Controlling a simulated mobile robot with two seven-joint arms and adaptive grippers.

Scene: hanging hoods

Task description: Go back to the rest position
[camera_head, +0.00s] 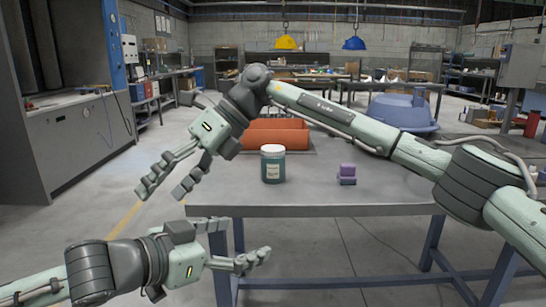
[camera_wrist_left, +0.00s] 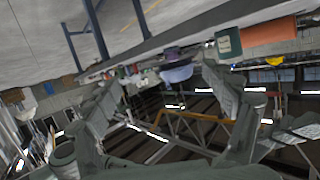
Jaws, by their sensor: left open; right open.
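My left gripper (camera_head: 252,262) comes in low from the left, in front of the table's near edge, and points right. It is open, with nothing between its fingers; in the left wrist view its two fingers (camera_wrist_left: 163,82) stand wide apart. My right gripper (camera_head: 168,184) belongs to the arm reaching across from the right. It hangs beyond the table's left edge, pointing down and left, with fingers apart and empty. Both grippers are clear of the objects on the table.
Yellow (camera_head: 286,43) and blue (camera_head: 354,43) hoods hang behind. Left floor is open.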

